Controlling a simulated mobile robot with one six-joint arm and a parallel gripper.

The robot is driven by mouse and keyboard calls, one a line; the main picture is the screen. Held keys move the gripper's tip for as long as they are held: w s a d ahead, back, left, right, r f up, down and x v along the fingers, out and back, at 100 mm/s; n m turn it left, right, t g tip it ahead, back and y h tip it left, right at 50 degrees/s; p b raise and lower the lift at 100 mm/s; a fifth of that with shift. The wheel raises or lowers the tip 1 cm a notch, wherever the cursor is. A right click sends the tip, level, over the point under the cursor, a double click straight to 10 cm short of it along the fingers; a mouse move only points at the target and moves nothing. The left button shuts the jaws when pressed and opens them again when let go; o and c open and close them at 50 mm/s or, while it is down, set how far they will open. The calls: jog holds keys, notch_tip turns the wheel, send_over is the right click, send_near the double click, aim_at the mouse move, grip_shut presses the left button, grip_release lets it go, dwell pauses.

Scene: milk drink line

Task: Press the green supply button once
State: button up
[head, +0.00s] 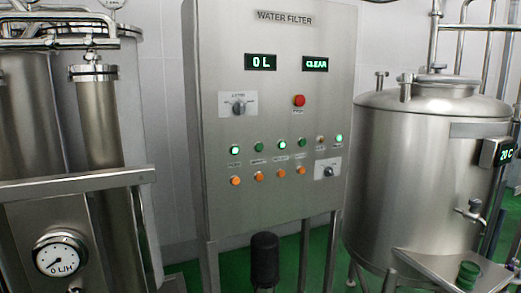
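A steel control panel (225,60) headed WATER FILTER stands upright in the middle of the head view. A row of green buttons or lamps crosses it: a brightly lit one at the left (235,149), a darker one (259,147), a lit one (282,145), a darker one (302,142) and a lit one at the far right (339,138). Their small labels are too blurred to read, so I cannot tell which is the supply button. My gripper is not in view, and nothing touches the panel face.
The panel's displays read 0 L (261,62) and CLEAR (315,64). A red button (299,101), orange buttons (236,181) and two knobs share the face. A steel tank (420,150) stands right, steel columns with a gauge (60,255) left. A black cylinder (265,262) rises in front.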

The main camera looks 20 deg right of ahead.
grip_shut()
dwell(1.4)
